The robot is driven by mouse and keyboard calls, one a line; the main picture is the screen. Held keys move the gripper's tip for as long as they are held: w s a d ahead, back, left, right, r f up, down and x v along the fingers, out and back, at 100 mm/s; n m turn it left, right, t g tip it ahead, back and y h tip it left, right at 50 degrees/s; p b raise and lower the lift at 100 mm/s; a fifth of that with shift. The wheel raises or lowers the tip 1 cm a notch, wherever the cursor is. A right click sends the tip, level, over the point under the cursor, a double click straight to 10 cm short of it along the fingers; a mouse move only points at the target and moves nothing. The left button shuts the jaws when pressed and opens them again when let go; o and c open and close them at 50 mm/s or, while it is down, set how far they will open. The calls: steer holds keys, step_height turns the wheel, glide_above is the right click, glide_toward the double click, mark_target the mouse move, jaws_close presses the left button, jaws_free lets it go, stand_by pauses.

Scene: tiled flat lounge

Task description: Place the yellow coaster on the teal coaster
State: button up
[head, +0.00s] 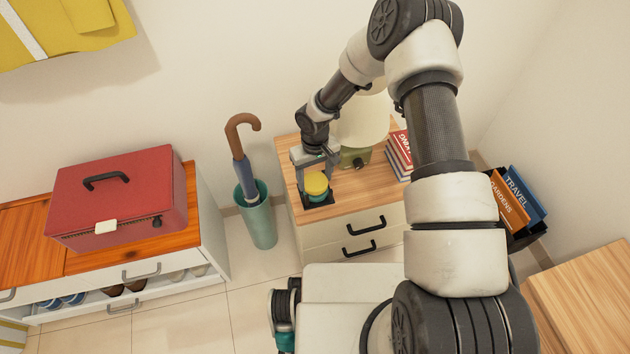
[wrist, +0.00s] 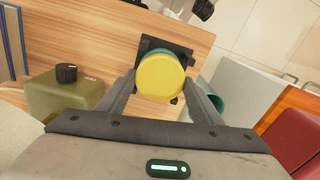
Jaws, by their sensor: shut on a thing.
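The round yellow coaster (head: 316,184) is between the two fingers of my gripper (head: 317,182), which is shut on it. It also shows face-on in the wrist view (wrist: 160,78). The teal coaster (head: 317,195) is directly below the yellow one, and only its edge shows. In the wrist view a teal rim (wrist: 179,55) shows past the yellow disc. The teal coaster is on a small black holder (head: 319,203) near the front left of the wooden-topped cabinet. I cannot tell whether the two coasters touch.
A lamp with an olive base (head: 355,158) and books (head: 399,152) stand behind and right of the holder on the cabinet top (head: 372,186). A teal umbrella stand (head: 258,222) is left of the cabinet. A red toolbox (head: 118,200) sits on the shoe bench.

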steer(key=shift+f, duration=0.65)
steer(key=shift+f, duration=0.2)
steer(key=o, duration=1.1)
steer(key=shift+c, duration=0.2)
